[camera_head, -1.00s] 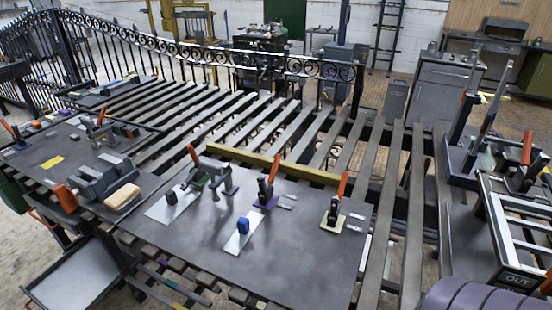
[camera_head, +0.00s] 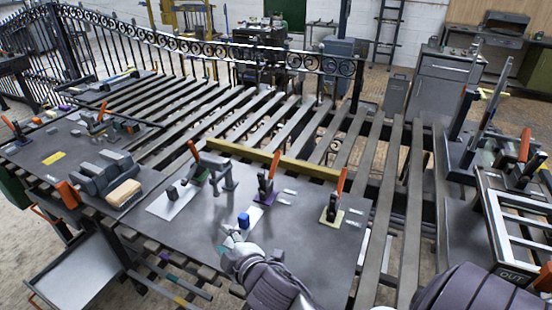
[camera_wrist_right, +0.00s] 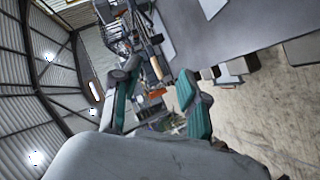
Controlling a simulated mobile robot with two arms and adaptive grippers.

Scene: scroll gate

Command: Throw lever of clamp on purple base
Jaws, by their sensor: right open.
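The clamp on the purple base (camera_head: 266,188) stands on the dark steel table top (camera_head: 205,237), its orange lever (camera_head: 275,163) pointing up. The purple base shows only as a small patch under the clamp. My left gripper is not in view.
A clamp on a yellow base (camera_head: 333,207) stands to the right and a larger clamp (camera_head: 212,167) to the left, both with orange levers. A yellow bar (camera_head: 272,159) runs behind them. A second table with a vise (camera_head: 103,178) is at left. A frame marked OUT (camera_head: 510,230) is at right.

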